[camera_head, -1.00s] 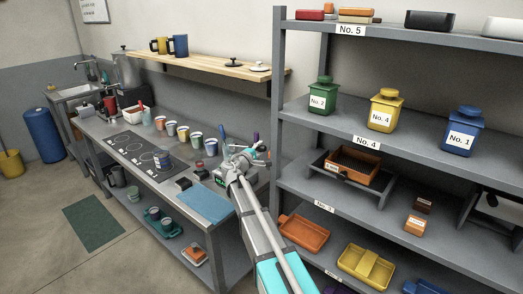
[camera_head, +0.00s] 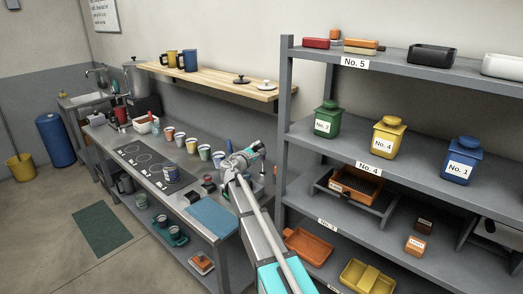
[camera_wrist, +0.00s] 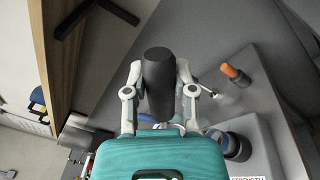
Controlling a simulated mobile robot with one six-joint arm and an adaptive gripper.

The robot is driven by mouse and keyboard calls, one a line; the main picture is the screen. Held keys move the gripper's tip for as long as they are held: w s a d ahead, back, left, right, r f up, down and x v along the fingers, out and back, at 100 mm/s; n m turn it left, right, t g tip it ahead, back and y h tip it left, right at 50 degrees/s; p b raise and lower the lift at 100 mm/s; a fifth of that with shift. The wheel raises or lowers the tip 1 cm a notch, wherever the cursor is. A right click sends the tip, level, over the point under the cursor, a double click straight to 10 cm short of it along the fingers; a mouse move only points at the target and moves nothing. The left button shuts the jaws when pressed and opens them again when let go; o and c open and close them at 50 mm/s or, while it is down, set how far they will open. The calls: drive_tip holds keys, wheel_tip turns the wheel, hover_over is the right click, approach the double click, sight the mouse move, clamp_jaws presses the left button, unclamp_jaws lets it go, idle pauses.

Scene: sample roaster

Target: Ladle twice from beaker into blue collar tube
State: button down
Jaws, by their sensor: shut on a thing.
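In the wrist view my gripper (camera_wrist: 159,74) is shut on a dark cylindrical handle (camera_wrist: 158,95), which points toward the camera. What is at the handle's other end is hidden, so I cannot confirm it is a ladle. In the head view my gripper (camera_head: 258,152) is small, above the right end of the steel counter (camera_head: 184,187), close to the shelf post. I cannot make out the beaker or a blue collar tube for certain. A blue upright item (camera_head: 229,146) shows just behind my wrist.
Several cups (camera_head: 191,145) stand in a row along the counter's back. A blue mat (camera_head: 212,217) lies at the near end. In the wrist view an orange-capped item (camera_wrist: 235,75) and a dark round vessel (camera_wrist: 232,147) stand to the right.

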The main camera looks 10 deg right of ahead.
drive_tip(key=shift+w+a+r+n+p, duration=0.55)
drive_tip(key=shift+r+n+p, duration=0.2)
drive_tip(key=shift+r, duration=0.1)
drive_tip(key=shift+w+a+r+n+p, duration=0.55)
drive_tip(key=shift+r+n+p, duration=0.15)
drive_tip(key=shift+r+n, duration=0.15)
drive_tip(key=shift+w+a+r+n+p, duration=0.55)
drive_tip(key=shift+r+n+p, duration=0.2)
drive_tip(key=shift+r, duration=0.1)
drive_tip(key=shift+w+a+n, duration=0.7)
drive_tip(key=shift+a+n, duration=0.1)
drive_tip(key=shift+n, duration=0.05)
drive_tip(key=shift+w+a+r+n+p, duration=0.25)
drive_tip(key=shift+w+a+n, duration=0.65)
drive_tip(key=shift+n, duration=0.2)
drive_tip(key=shift+w+a+r+n+p, duration=0.25)
drive_tip(key=shift+w+a+n, duration=0.55)
drive_tip(key=shift+n, duration=0.3)
